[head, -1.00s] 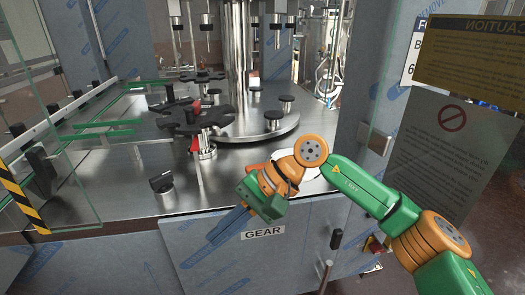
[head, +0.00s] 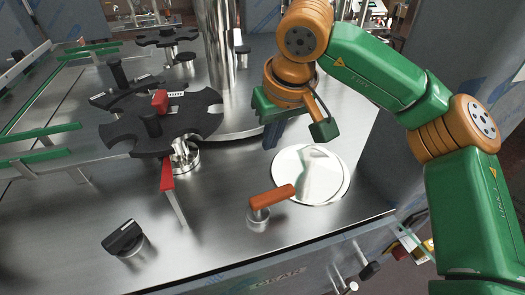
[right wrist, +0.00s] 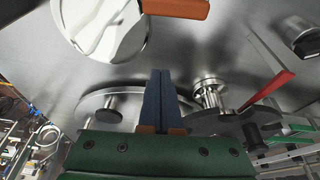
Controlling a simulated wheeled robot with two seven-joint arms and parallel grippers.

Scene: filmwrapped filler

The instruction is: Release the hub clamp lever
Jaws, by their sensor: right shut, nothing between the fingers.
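A red-handled lever (head: 167,174) with a flat grey metal arm stands beside the metal hub (head: 186,157) under a black starwheel (head: 190,118). It also shows in the right wrist view (right wrist: 270,89), at the right, next to the hub (right wrist: 209,92). I take it to be the hub clamp lever; no label shows. My right gripper (head: 270,141) is shut and empty, to the right of the hub and apart from the lever. Its blue fingers (right wrist: 166,78) are together in the right wrist view. My left gripper is not in view.
An orange handle (head: 272,197) on a short post and a round pale disc (head: 332,185) lie in front of my right gripper. A black knob (head: 124,239) stands front left. Green-edged rails (head: 40,133) run at the left. Bare steel deck lies between the knob and the orange handle.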

